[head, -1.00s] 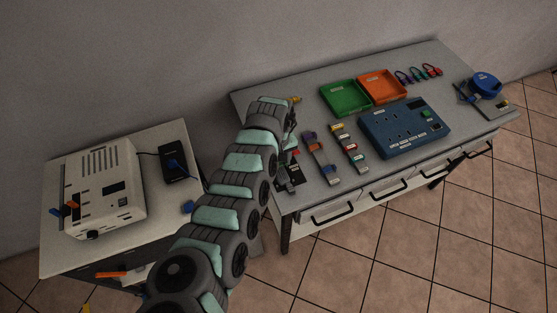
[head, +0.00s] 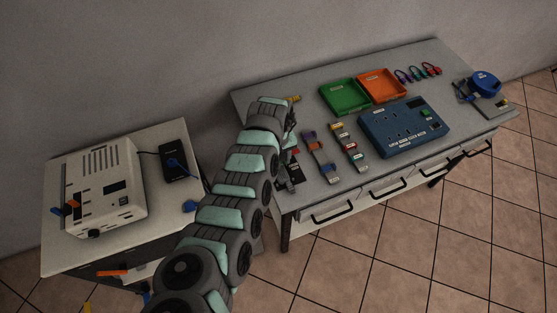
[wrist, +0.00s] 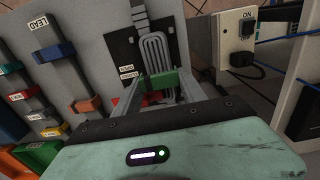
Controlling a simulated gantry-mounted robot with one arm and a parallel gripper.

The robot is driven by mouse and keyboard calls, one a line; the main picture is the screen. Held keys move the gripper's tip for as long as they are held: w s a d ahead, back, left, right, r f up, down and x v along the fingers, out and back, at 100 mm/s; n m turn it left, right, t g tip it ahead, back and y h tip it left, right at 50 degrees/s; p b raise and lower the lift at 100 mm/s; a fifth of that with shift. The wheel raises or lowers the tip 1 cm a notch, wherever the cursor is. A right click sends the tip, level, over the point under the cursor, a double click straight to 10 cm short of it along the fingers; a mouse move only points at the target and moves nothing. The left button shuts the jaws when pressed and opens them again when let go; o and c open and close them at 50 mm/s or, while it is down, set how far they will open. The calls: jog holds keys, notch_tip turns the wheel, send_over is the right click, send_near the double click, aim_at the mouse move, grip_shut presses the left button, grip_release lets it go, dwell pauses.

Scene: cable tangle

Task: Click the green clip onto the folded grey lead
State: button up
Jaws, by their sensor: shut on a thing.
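In the wrist view my gripper (wrist: 162,84) is shut on the green clip (wrist: 164,81), which sits crosswise between the two fingers. The folded grey lead (wrist: 154,48) lies in tight parallel loops on a black plate (wrist: 122,52), just beyond the clip. The clip overlaps the near end of the loops in this view. I cannot tell whether it is around the lead or only above it. A red piece (wrist: 152,98) shows between the fingers on the near side of the clip. In the head view my arm hides the clip and the lead.
Strips with coloured bands (head: 318,158) lie beside the plate. A green tray (head: 345,97), an orange tray (head: 382,86) and a blue socket box (head: 405,128) stand farther right. A separate side table with a white device (head: 103,190) is at left, across a gap.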

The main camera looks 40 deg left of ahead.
jog(key=shift+f, duration=0.25)
jog(key=shift+f+b, duration=0.3)
jog(key=shift+f, duration=0.15)
jog(key=shift+f+b, duration=0.3)
jog(key=shift+f, duration=0.25)
dwell(0.6)
jog(key=o, duration=1.2)
jog(key=o, duration=0.6)
jog(key=shift+r, duration=0.1)
